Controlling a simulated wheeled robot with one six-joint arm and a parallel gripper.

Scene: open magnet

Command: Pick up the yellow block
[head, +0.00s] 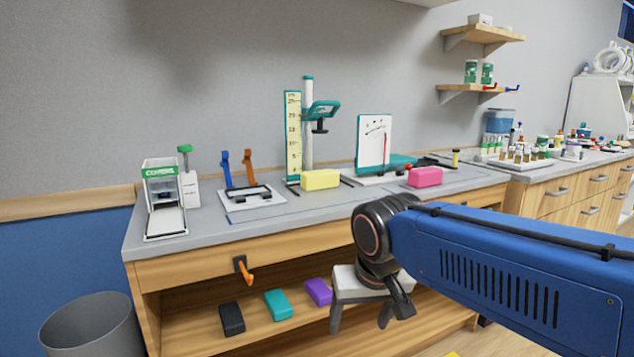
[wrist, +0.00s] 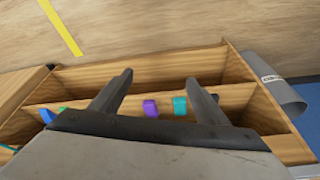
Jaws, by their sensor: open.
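The yellow block (head: 321,180) lies on the grey bench top, at the foot of a height gauge with a yellow scale (head: 293,135). My gripper (head: 360,325) hangs in front of the bench, below the top and to the right of the yellow block, fingers pointing down. Its fingers are apart and nothing is between them. In the wrist view my gripper (wrist: 160,78) shows both open fingers over the shelf edge and floor. The yellow block does not show in the wrist view.
Black (head: 232,318), teal (head: 278,304) and purple (head: 318,291) blocks lie on the lower shelf. A tablet-like stand (head: 252,197) is left. A grey bin (head: 92,325) stands on the floor.

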